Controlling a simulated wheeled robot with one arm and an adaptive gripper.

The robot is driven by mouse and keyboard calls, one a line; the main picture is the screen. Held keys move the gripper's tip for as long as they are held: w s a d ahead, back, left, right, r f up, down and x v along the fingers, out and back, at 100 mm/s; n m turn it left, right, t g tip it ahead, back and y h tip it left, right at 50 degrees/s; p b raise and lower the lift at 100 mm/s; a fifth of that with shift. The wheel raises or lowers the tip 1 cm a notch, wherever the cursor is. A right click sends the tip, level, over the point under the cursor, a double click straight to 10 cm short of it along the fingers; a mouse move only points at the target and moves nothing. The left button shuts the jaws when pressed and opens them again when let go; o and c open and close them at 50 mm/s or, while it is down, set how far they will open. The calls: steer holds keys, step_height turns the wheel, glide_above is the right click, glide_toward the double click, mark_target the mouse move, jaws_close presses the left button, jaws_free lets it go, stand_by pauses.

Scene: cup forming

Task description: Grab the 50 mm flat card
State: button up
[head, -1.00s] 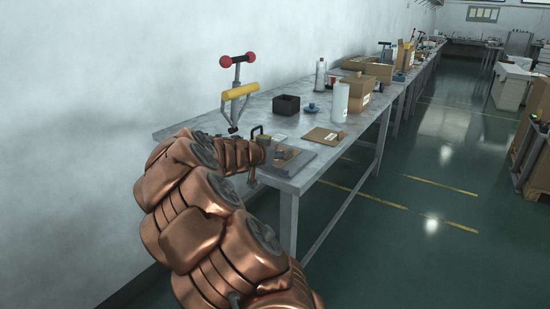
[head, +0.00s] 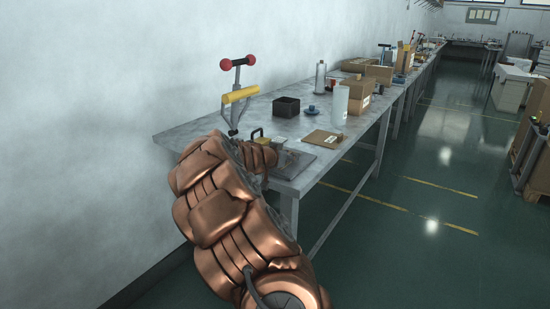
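A flat brown card (head: 321,137) with a small pale label lies near the front edge of the metal table. A small pale flat piece (head: 280,140) lies to its left; I cannot tell which of these is the 50 mm card. My gripper (head: 284,158) is small in view at the near end of the table, low over a dark grey flat plate (head: 312,161). It is to the left of and nearer than the brown card. My copper arm hides part of it, and its fingers are too small to read.
The metal table (head: 200,139) runs away along the wall. A press-like stand with a yellow bar (head: 240,95) is at the near end. A black open box (head: 286,106), a blue disc-shaped part (head: 308,112), a white cylinder (head: 340,105) and cardboard boxes (head: 359,94) stand further back.

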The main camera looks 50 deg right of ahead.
jaws_close()
stand_by(0.3)
